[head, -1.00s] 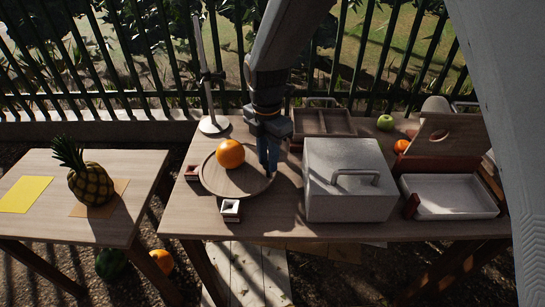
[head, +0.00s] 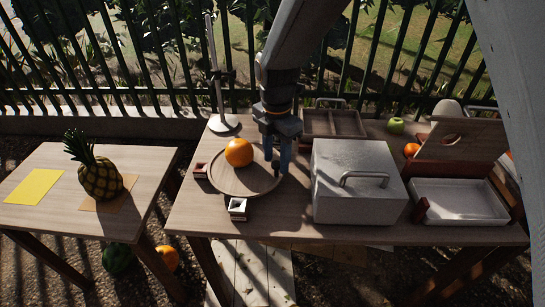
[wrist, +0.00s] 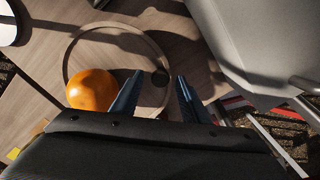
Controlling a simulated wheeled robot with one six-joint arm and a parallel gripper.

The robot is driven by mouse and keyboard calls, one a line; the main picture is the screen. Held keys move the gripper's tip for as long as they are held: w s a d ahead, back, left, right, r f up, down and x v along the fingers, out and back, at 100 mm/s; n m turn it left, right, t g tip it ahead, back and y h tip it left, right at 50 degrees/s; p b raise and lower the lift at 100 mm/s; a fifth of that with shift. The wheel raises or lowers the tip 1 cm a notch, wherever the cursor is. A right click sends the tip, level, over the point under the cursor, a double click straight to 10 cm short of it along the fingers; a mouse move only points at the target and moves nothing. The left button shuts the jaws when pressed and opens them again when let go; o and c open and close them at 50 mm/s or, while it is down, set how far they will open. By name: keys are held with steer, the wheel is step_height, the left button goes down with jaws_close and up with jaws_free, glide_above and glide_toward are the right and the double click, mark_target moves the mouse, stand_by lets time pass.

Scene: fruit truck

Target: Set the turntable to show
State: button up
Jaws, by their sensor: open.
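The turntable is a round wooden disc (head: 245,182) on the long table, left of the grey box. An orange (head: 239,152) sits on its far left part. In the wrist view the disc's rim (wrist: 113,25) and the orange (wrist: 92,90) show. My gripper (head: 277,165) is over the disc's right edge, fingers pointing down. It is open. In the wrist view a small dark round knob (wrist: 160,78) near the rim shows between my fingertips (wrist: 159,75). I cannot tell whether the fingers touch it. A red-sided block (head: 200,170) and a white-topped block (head: 237,208) stand beside the disc.
A grey lidded box (head: 357,205) stands close right of my gripper. A wooden tray (head: 318,123) is behind it, a white tray (head: 455,205) farther right. A lamp-like stand (head: 222,124) is behind the turntable. A pineapple (head: 101,180) is on the left table.

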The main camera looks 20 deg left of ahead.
step_height(320, 180, up, 7)
steer(key=shift+f+b, duration=0.1)
steer(key=shift+b, duration=0.75)
steer(key=shift+r, duration=0.45)
steer(key=shift+s+a, duration=0.1)
